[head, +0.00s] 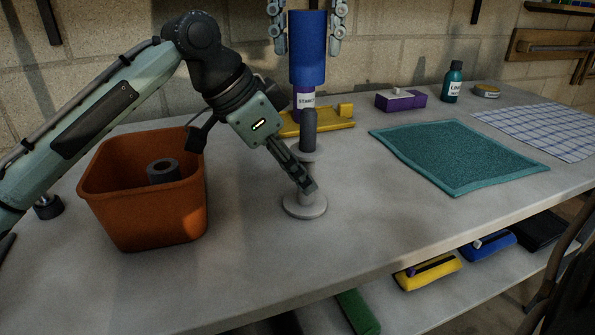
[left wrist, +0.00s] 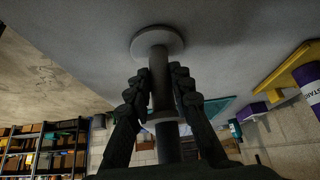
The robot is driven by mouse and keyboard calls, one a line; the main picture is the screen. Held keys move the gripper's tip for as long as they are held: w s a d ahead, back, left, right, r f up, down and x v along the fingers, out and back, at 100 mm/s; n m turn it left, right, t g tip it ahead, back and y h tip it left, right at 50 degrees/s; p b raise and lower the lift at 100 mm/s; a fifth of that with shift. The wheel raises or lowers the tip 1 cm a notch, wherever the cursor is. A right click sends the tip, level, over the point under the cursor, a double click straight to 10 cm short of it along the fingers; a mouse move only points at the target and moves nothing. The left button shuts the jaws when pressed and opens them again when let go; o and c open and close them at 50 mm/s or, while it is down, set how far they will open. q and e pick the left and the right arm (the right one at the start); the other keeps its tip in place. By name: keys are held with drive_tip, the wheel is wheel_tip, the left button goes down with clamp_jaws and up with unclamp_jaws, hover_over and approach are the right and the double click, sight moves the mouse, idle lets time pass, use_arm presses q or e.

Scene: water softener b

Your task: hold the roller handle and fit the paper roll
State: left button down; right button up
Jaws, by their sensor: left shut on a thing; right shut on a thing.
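The roller handle (head: 309,128) stands upright on its round grey base (head: 304,208) on the workbench. It has a dark top post and a disc flange partway up. My left gripper (head: 305,184) is shut on its shaft, low between base and flange. In the left wrist view, the fingers (left wrist: 160,90) close around the handle's shaft (left wrist: 159,75) from both sides. The blue paper roll (head: 307,48) hangs upright above the handle, apart from its top. My right gripper (head: 307,30) comes from above and is shut on the roll, one finger on each side.
An orange bin (head: 150,210) with a grey ring-shaped thing inside stands left. A teal mat (head: 450,155), purple box (head: 400,101) and teal bottle (head: 453,82) lie right. The front bench is clear.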

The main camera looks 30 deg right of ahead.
drive_tip(key=shift+s+d, duration=0.2)
idle(0.3)
drive_tip(key=shift+f, duration=0.15)
drive_tip(key=shift+f, duration=1.5)
drive_tip(key=shift+f, duration=0.35)
drive_tip(key=shift+f, duration=0.7)
drive_tip(key=shift+a+r, duration=0.1)
drive_tip(key=shift+r, duration=0.8)
drive_tip(key=shift+f, duration=0.2)
idle(0.4)
